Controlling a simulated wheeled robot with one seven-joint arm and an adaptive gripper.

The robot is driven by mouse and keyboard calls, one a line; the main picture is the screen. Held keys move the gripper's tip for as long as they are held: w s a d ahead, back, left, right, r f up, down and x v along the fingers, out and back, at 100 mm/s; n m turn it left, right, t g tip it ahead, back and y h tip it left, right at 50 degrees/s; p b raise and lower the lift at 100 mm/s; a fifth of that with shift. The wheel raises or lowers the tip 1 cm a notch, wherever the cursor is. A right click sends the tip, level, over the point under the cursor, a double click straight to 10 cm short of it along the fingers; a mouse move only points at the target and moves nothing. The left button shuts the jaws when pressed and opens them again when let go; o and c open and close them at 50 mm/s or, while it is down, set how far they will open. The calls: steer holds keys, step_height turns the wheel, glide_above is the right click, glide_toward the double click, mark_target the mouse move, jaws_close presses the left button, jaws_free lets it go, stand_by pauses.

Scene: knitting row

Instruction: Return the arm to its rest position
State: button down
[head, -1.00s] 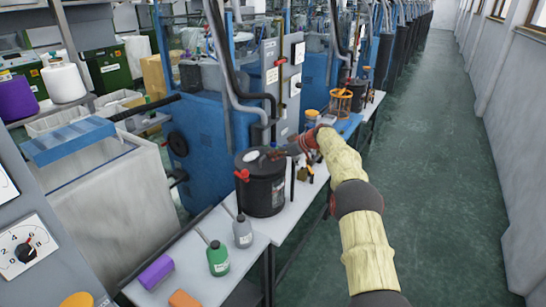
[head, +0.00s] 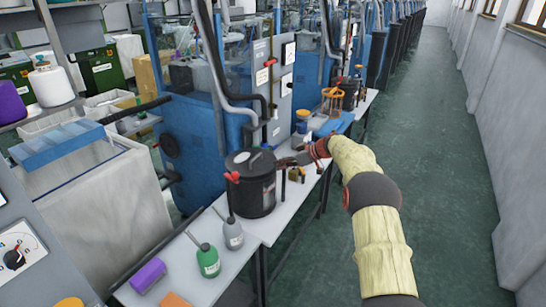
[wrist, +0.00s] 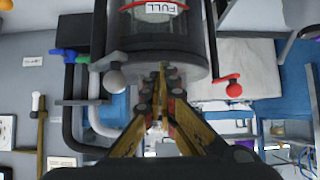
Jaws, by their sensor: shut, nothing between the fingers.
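My arm in its pale yellow sleeve reaches in from the lower right of the head view. My gripper (head: 284,162) is beside the upper right side of a black canister (head: 254,197) with red handles, which stands on the white bench. In the wrist view, my gripper's fingers (wrist: 163,78) are together with nothing between them. The canister, with a label reading FULL (wrist: 158,8), fills the top middle there, just past the fingertips. I cannot tell whether they touch it.
A green bottle (head: 208,262), a grey bottle (head: 233,236) and a purple block (head: 148,275) are on the near bench. An orange wire holder (head: 332,101) stands farther along. Blue machines line the left. The green aisle floor (head: 440,150) at right is clear.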

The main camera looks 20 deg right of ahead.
steer(key=s+f+m+g+h, duration=0.2)
steer(key=s+f+m+g, duration=0.2)
steer(key=s+f+m, duration=0.7)
steer(key=s+a+r+h, duration=0.2)
steer(key=s+r, duration=0.6)
steer(key=s, duration=0.8)
steer(key=s+a+r+n+t+h+p, duration=0.1)
steer(key=s+r, duration=0.7)
steer(key=s, duration=0.9)
steer(key=s+a+r+t+h, duration=0.1)
steer(key=s+a+r, duration=0.4)
steer(key=s, duration=1.1)
step_height(320, 180, up, 4)
steer(key=shift+s+a+f+n+h+p, duration=0.2)
steer(key=shift+s+n+h+p, duration=0.15)
steer(key=shift+h, duration=0.55)
